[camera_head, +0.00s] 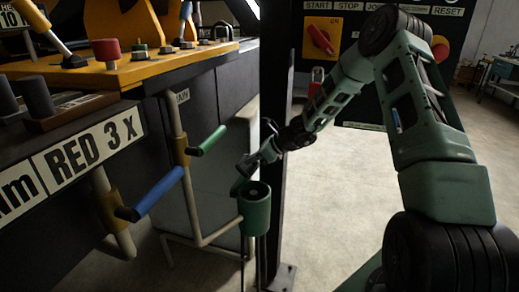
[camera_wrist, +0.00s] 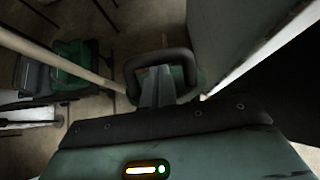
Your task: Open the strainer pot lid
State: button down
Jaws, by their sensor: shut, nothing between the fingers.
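The strainer pot (camera_head: 256,212) is a green cylinder on thin dark legs, beside the pipework in the middle of the head view. A dark green piece at its upper left edge, apparently the lid (camera_head: 238,186), looks tilted up; its exact angle is unclear. My gripper (camera_head: 249,166) is just above the pot, at its upper left. In the wrist view, my gripper's fingers (camera_wrist: 157,90) are together, within the outline of a black loop handle (camera_wrist: 160,54). Green surface, apparently lid or pot (camera_wrist: 180,78), shows behind the handle. Whether the fingers touch the handle is unclear.
A pipe with a green-handled valve (camera_head: 207,140) and a blue-handled valve (camera_head: 158,193) stands left of the pot. A dark post (camera_head: 276,210) rises close behind it. The yellow-topped bench (camera_head: 130,68) is at left. Open floor (camera_head: 345,205) lies to the right.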

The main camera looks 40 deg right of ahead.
aim_at(243, 159)
jog(key=w+a+r+g+h+p, duration=0.1)
jog(key=w+a+r+g+p, duration=0.1)
jog(key=p, duration=0.3)
jog(key=shift+w+a+h+p, duration=0.1)
jog(key=shift+w+h+p, duration=0.1)
jog(key=shift+h+p, duration=0.1)
jog(key=shift+w+a+p, duration=0.25)
jog(key=shift+w+p, duration=0.25)
jog(key=shift+p, duration=0.45)
jog(key=w+a+f+p, duration=0.1)
jog(key=w+a+p, duration=0.2)
jog(key=w+a, duration=0.2)
jog(key=shift+w+a+f, duration=0.15)
jog(key=shift+w+f, duration=0.15)
jog(key=shift+w, duration=0.65)
jog(key=shift+r, duration=0.1)
notch_tip(243, 159, up, 10)
jog(key=p, duration=0.7)
jog(key=shift+s, duration=0.1)
